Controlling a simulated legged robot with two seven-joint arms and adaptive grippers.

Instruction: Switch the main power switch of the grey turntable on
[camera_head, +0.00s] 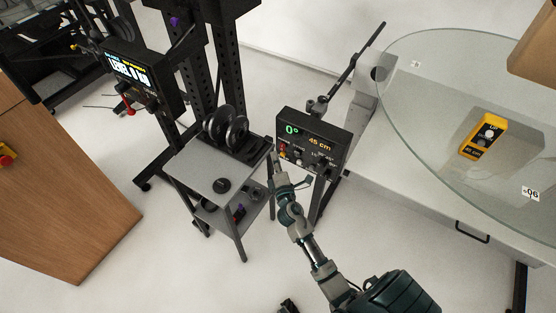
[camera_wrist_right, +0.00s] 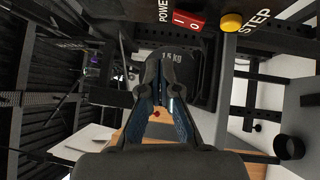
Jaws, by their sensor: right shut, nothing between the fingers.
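A black control box (camera_head: 313,140) showing "0°" and "45 cm" stands on a post beside the turntable's glass disc (camera_head: 420,85). In the right wrist view, a red rocker switch (camera_wrist_right: 189,20) marked I and O sits beside the word POWER, at the top. I cannot tell which side is pressed. My right gripper (camera_head: 276,162) is just in front of the box's lower left, near its small red and yellow controls. In the wrist view the right gripper (camera_wrist_right: 171,58) is shut and empty, with its tips below the switch and apart from it in the picture. My left gripper is not in view.
A yellow button (camera_wrist_right: 232,22) labelled STEP sits right of the switch. A grey trolley (camera_head: 205,170) with black weight plates stands left of my right gripper. A yellow device (camera_head: 483,137) rests on the glass. Another display box (camera_head: 140,75) is at upper left.

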